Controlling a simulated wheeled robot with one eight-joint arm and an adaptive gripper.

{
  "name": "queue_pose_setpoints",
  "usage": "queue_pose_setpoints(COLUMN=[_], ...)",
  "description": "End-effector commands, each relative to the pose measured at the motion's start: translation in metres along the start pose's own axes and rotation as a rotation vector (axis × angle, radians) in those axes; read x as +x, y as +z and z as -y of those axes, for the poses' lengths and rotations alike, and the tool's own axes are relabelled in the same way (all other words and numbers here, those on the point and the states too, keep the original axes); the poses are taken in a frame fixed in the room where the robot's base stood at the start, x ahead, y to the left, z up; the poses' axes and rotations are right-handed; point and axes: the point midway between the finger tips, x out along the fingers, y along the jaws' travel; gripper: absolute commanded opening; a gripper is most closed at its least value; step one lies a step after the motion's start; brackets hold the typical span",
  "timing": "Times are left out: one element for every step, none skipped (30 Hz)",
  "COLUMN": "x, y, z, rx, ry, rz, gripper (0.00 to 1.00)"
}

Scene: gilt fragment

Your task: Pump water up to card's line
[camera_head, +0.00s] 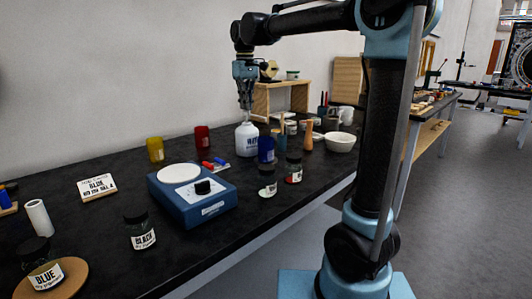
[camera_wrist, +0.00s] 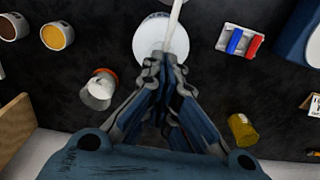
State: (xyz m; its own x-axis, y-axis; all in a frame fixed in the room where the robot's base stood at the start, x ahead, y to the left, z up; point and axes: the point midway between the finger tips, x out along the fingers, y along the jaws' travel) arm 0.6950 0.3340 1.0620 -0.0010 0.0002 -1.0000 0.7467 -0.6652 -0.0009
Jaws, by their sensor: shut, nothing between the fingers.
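A white pump bottle (camera_head: 247,141) with a dark printed label stands upright on the black bench. From above, in the wrist view, its round white body (camera_wrist: 142,42) and pale spout (camera_wrist: 175,16) show just beyond my fingertips. My gripper (camera_head: 246,106) points down directly over the bottle's top; its fingers (camera_wrist: 165,58) are shut with nothing between them. I cannot tell whether they touch the pump head. A white card (camera_head: 97,187) reading "BLUE" lies at the left; its other lines are too small to read. A blue cup (camera_head: 266,157) stands just right of the bottle.
A blue scale (camera_head: 213,211) with a round white plate sits left of the bottle. Yellow (camera_head: 155,150) and red (camera_head: 202,137) cups stand behind it. Labelled jars (camera_head: 140,230) line the front edge. A white bowl (camera_head: 340,143) and wooden shelf (camera_head: 281,97) are to the right.

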Motion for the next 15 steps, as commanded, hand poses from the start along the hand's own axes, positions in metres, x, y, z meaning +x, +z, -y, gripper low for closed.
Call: queue_pose_setpoints(x=[0.002, 0.003, 0.004, 0.005, 0.005, 0.007, 0.007, 0.008, 0.009, 0.010, 0.011, 0.012, 0.013, 0.014, 0.015], y=[0.000, 0.000, 0.000, 0.000, 0.000, 0.000, 0.000, 0.000, 0.000, 0.000, 0.000, 0.000, 0.000, 0.000, 0.000], z=[0.000, 0.000, 0.000, 0.000, 0.000, 0.000, 0.000, 0.000, 0.000, 0.000, 0.000, 0.000, 0.000, 0.000, 0.000], rx=[0.000, 0.000, 0.000, 0.000, 0.000, 0.000, 0.000, 0.000, 0.000, 0.000, 0.000, 0.000, 0.000, 0.000, 0.000], ry=[0.000, 0.000, 0.000, 0.000, 0.000, 0.000, 0.000, 0.000, 0.000, 0.000, 0.000, 0.000, 0.000, 0.000, 0.000], rz=[0.000, 0.000, 0.000, 0.000, 0.000, 0.000, 0.000, 0.000, 0.000, 0.000, 0.000, 0.000, 0.000, 0.000, 0.000], gripper=[0.00, 0.00, 0.00, 0.00, 0.00, 0.00, 0.00, 0.00, 0.00, 0.00, 0.00, 0.00, 0.00, 0.00, 0.00])
